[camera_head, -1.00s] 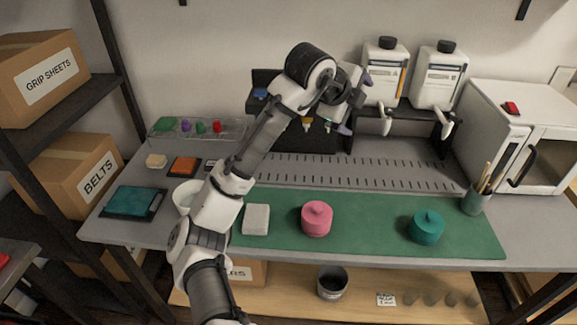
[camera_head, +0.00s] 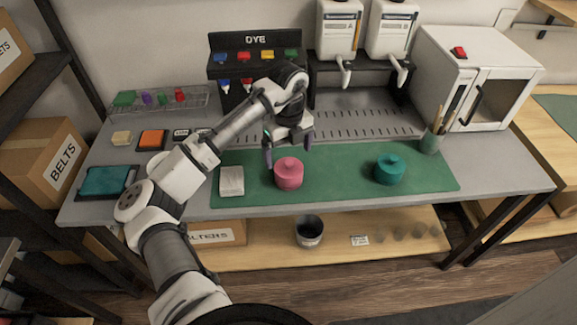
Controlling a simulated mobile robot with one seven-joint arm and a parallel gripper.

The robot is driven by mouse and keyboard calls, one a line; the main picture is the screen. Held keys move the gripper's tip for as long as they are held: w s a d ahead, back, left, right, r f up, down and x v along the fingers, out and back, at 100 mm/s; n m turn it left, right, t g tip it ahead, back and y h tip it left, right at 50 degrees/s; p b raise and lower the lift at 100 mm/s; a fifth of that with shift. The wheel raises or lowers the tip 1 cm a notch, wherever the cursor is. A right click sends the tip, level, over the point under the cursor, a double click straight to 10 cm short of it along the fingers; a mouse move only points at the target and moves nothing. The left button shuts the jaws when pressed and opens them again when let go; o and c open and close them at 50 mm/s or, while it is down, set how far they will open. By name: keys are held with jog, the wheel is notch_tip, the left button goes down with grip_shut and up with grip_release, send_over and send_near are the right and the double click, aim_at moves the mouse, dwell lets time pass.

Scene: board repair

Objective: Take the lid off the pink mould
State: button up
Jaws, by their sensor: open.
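The pink mould (camera_head: 289,180) stands upright on the green mat (camera_head: 336,184). Its pink lid (camera_head: 289,164), with a small round knob on top, sits on it. My gripper (camera_head: 287,158) is open and points down over the back of the pink mould. One purple finger shows at the mould's upper left and the other at its upper right. I cannot tell exactly how high the fingers are above the lid, and nothing shows between them.
A teal mould with a lid (camera_head: 390,170) stands to the right on the mat. A white block (camera_head: 231,181) lies to the left. The dye rack (camera_head: 228,42), white bottles (camera_head: 338,28) and a white oven (camera_head: 474,80) stand behind. The mat's front is clear.

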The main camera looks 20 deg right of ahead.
aim_at(288, 161)
jog(key=shift+w+f+p, duration=0.2)
jog(key=shift+f+p, duration=0.8)
jog(key=shift+f, duration=1.65)
jog(key=c, duration=1)
jog(key=shift+c, duration=0.2)
jog(key=shift+r, duration=0.15)
